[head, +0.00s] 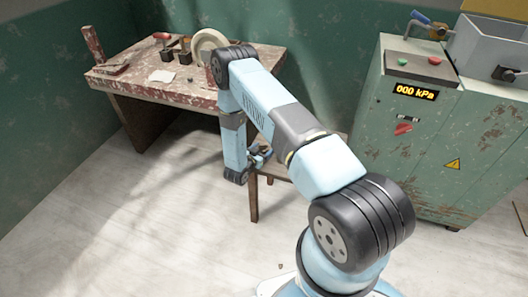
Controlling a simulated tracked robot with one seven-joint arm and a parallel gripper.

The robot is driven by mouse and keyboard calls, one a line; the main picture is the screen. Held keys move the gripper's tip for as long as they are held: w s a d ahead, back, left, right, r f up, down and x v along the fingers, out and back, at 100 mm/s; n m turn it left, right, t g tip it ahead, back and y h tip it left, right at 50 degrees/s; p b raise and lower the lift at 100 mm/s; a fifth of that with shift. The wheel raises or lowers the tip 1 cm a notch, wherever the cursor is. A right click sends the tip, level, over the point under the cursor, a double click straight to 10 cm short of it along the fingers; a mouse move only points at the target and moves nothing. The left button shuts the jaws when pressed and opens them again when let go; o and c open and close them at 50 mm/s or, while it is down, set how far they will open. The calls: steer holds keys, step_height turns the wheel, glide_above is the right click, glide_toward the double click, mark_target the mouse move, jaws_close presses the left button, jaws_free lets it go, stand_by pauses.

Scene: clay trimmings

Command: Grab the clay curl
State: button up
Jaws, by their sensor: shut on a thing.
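My gripper (262,154) is small in the head view, at the end of my blue arm, just above the small wooden stool. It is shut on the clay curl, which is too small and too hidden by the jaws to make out. I cannot tell whether the curl touches the stool top.
The wooden stool (254,200) stands partly behind my arm. A worn red workbench (135,88) with tools and a pale wheel (207,45) is at the back left. A green pressure cabinet (405,140) stands at right.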

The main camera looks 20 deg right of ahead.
steer(key=c, duration=0.5)
steer(key=shift+o, duration=0.2)
